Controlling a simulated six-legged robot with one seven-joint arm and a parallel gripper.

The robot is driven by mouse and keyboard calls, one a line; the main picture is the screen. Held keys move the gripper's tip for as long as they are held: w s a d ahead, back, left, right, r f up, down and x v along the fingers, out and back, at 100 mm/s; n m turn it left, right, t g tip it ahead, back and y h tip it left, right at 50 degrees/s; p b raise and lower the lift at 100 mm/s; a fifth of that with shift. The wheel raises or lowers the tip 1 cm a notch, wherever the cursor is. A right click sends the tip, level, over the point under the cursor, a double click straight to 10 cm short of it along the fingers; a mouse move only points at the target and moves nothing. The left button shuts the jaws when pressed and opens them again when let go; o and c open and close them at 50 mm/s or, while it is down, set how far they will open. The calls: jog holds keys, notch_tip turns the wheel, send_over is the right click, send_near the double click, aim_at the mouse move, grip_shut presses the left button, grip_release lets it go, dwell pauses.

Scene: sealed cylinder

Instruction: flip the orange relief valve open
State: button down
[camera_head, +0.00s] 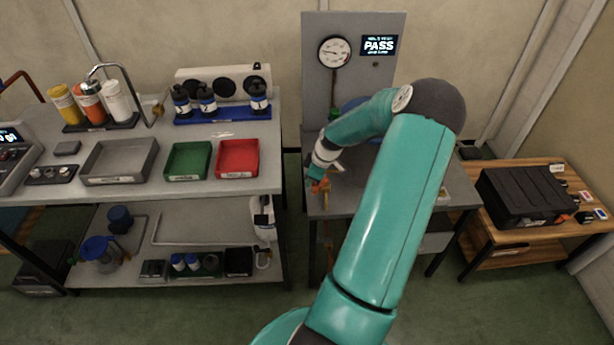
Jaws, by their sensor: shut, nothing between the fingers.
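The orange relief valve (317,186) shows as a small orange part at the left front edge of the grey test stand (352,205). My gripper (316,174) is at the end of my teal arm, right at the orange part. It appears shut and empty, but its fingertips are small here, and I cannot tell whether they touch the valve. My arm hides much of the stand's top, including most of a blue item behind it. On the stand's back panel are a round gauge (334,52) and a display (379,45) that reads PASS.
On the left, a workbench (222,188) holds a grey tray (120,160), a green tray (187,160), a red tray (238,158) and several bottles. On the right, a low wooden table (552,236) carries a black case (525,197). A narrow gap separates bench and stand.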

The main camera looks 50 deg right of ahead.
jog(key=s+n, duration=0.2)
jog(key=shift+n+y, duration=0.4)
jog(key=shift+s+d+n+g+y, duration=0.2)
jog(key=shift+s+n+g, duration=0.1)
jog(key=shift+s+n, duration=0.45)
jog(key=shift+s+d+n+g+y, duration=0.25)
jog(key=shift+s+n, duration=0.25)
jog(key=shift+n, duration=0.45)
jog(key=shift+s, duration=0.1)
jog(key=shift+a, duration=0.1)
